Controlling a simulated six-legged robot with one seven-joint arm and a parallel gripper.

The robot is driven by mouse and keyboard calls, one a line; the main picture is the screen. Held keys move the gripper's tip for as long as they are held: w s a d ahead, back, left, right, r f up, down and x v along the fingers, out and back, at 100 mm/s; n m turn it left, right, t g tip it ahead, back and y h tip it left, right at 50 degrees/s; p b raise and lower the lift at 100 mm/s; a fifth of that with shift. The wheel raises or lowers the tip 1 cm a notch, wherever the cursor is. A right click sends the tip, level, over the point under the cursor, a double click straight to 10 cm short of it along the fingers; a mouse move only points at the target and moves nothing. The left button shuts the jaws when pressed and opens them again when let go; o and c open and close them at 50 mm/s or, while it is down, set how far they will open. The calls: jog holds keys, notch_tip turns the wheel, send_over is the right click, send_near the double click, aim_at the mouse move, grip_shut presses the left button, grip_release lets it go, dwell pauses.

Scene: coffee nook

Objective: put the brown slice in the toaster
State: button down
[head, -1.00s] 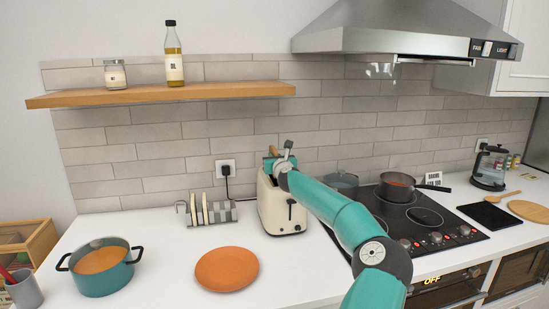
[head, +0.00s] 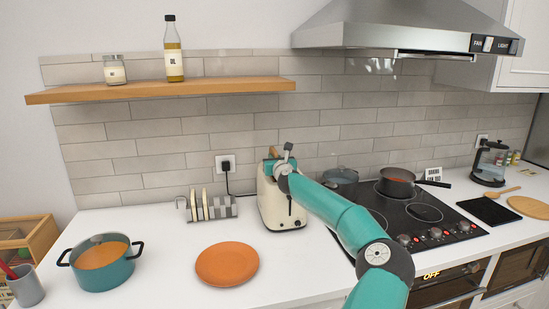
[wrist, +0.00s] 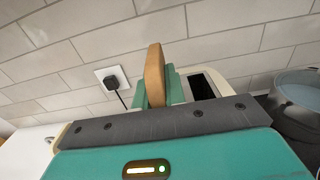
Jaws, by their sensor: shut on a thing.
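The brown slice (wrist: 154,76) stands upright in my gripper (wrist: 155,88) in the wrist view, with a teal finger on each side of it. In the head view only a small bit of the slice (head: 273,151) shows above the toaster. The cream toaster (head: 279,207) stands on the counter below my gripper (head: 272,164). In the wrist view one dark slot of the toaster (wrist: 202,86) shows to the right of the slice. The slice's lower end is hidden, so I cannot tell whether it is inside a slot.
A grey rack (head: 221,209) with pale slices is left of the toaster. An orange plate (head: 227,264) and a teal pot (head: 103,268) sit in front and left. The hob (head: 425,214) with pots is to the right. A plugged cord runs behind the toaster.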

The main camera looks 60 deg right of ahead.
jog(key=shift+f, duration=0.95)
dwell(0.8)
jog(key=c, duration=1.4)
grip_release()
jog(key=shift+o, duration=0.2)
jog(key=shift+s+f, duration=0.1)
jog(key=v, duration=1.3)
jog(key=shift+s+a, duration=0.2)
jog(key=shift+a, duration=0.15)
